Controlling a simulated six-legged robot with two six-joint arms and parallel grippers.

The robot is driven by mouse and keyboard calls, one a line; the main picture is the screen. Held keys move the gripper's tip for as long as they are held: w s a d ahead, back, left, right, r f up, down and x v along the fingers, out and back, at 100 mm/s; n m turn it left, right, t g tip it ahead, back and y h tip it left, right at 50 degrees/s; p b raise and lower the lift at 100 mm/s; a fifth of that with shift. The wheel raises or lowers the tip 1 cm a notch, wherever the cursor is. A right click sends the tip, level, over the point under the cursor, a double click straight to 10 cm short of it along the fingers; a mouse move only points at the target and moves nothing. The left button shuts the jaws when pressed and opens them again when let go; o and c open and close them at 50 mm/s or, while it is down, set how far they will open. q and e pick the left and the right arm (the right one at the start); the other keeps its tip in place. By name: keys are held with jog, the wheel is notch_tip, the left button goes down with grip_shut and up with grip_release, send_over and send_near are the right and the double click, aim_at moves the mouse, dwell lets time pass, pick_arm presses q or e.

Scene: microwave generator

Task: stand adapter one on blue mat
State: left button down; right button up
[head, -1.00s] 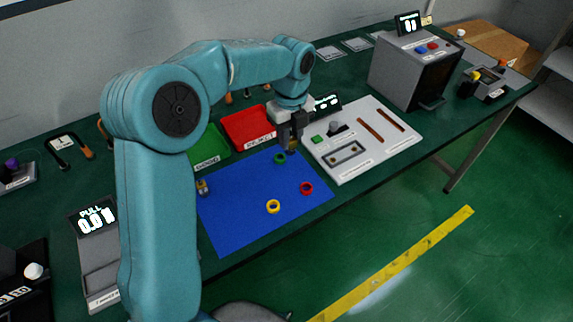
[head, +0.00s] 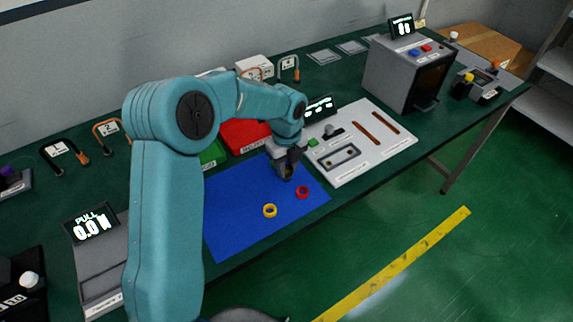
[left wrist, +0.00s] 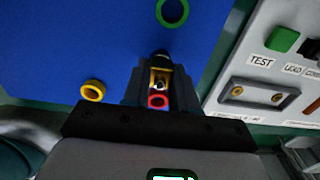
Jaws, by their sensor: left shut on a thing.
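My left gripper (head: 287,173) points down low over the right part of the blue mat (head: 235,220). It is shut on a small brass-and-black adapter (left wrist: 160,76), which shows between the fingers in the left wrist view. No number is readable on it. I cannot tell whether its lower end touches the mat. A red ring (head: 303,192) and a yellow ring (head: 270,211) lie on the mat near the gripper. A green ring (left wrist: 172,12) lies on the mat in the left wrist view; in the head view the gripper hides it. My right gripper is not in view.
A white test board (head: 360,145) lies right of the mat. Red (head: 245,136) and green (head: 211,156) trays stand behind the mat. A grey oven-like box (head: 408,75) stands at the back right. The mat's front part is clear, near the table's front edge.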

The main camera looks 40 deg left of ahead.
aim_at(287, 166)
pick_arm(q)
jog(key=c, duration=0.9)
grip_release()
jog(key=shift+f, duration=0.1)
notch_tip(287, 166, up, 12)
jog(key=shift+r, duration=0.2)
